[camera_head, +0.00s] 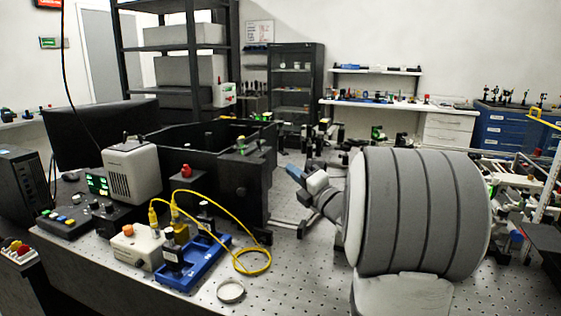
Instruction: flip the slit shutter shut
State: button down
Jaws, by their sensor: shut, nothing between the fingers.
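The black spectrometer housing (256,196) stands on the perforated bench, with an open top and a small round dark feature on its near end wall. I cannot pick out the slit shutter for sure or tell its position at this size. My gripper (291,172) is to the right of the housing's end wall, its bluish tip pointing up and left. It is shut and empty. It looks apart from the housing, though the depth between them is hard to judge. My large grey arm link hides the bench behind it.
A beige box (131,174), black monitor (101,133) and button panel (66,222) fill the left. Bare perforated bench (305,275) shows at front centre.

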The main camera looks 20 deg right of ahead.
aim_at(259, 144)
jog(key=p+x, duration=0.1)
jog(key=x, duration=1.2)
jog(key=shift+w+f, duration=0.1)
jog(key=shift+w, duration=0.05)
jog(key=shift+a, duration=0.1)
